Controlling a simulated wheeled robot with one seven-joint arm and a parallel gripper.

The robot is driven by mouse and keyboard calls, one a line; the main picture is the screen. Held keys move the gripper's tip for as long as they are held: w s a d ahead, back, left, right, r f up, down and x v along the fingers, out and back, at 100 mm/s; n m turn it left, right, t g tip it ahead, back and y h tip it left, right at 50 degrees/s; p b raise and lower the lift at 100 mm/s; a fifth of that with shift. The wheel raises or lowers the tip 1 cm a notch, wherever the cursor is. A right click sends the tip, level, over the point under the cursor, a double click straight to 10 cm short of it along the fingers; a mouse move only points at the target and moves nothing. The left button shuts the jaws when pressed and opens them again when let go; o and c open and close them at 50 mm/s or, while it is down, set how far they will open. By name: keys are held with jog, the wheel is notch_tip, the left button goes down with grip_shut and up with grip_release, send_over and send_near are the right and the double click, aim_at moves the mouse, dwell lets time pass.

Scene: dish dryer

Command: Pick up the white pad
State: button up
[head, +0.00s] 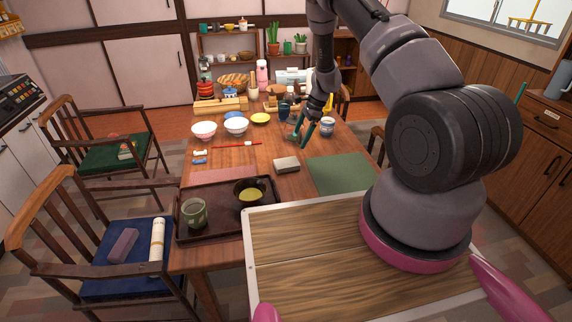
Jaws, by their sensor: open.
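My gripper (301,137) is open and points down above the table. In the picture it shows beyond and slightly right of the pale block, apart from it. Nothing shows between its teal fingers. How high the fingertips are is hard to tell.
A dark tray (222,230) holds a green cup (194,213) and a dark bowl (250,192). A blue-white cup (327,126) stands right of my gripper. White bowls (236,125) and crowded dishes fill the far table. The green mat (340,174) is bare.

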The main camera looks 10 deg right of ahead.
send_near(287, 162)
jog(key=f, duration=0.3)
jog(key=shift+w+a, duration=0.1)
jog(key=shift+a, duration=0.15)
jog(key=x, duration=0.5)
jog(key=shift+a+r, duration=0.1)
jog(key=shift+a, duration=0.3)
jog(key=shift+a+f, duration=0.15)
jog(key=shift+f, duration=0.1)
jog(key=shift+f, duration=0.25)
jog(key=c, duration=1.1)
notch_tip(287, 162, up, 11)
jog(key=shift+f, duration=0.25)
